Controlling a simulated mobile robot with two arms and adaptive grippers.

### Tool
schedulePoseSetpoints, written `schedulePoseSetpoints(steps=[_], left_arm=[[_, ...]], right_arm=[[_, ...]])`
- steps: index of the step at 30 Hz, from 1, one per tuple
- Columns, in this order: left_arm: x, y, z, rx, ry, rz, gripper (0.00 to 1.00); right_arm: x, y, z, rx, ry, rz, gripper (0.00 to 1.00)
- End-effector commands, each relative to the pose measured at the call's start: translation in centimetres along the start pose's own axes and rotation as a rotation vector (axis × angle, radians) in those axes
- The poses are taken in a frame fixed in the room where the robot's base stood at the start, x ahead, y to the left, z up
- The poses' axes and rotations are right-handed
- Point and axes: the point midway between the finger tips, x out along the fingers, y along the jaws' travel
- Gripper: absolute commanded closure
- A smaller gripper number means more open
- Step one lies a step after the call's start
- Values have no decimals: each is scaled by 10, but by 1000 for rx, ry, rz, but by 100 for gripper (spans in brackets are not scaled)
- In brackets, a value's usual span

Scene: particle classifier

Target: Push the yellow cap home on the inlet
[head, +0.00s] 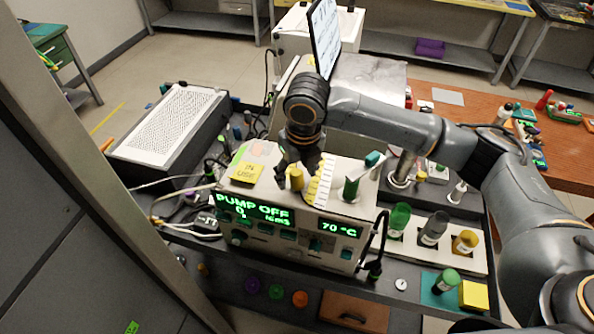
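The yellow cap (296,179) stands upright on top of the instrument (275,240), just behind its front edge. The inlet under it is hidden. My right gripper (297,172) points down at the cap from above, with its dark fingers close around the cap's upper part. I cannot tell whether the fingers press on it or only stand beside it. The instrument's display reads PUMP OFF and 70 °C. My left gripper is not in view.
A yellow IN USE note (246,173) lies left of the cap, and a green-capped vial (351,188) stands to the right. A tray with several bottles (433,229) is further right. A tilted screen (324,35) rises behind my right wrist.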

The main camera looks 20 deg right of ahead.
Motion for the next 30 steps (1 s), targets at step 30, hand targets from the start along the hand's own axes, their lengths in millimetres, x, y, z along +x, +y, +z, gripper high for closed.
schedulePoseSetpoints(steps=[30], left_arm=[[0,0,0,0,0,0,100]], right_arm=[[-118,0,1,1,-1,0,39]])
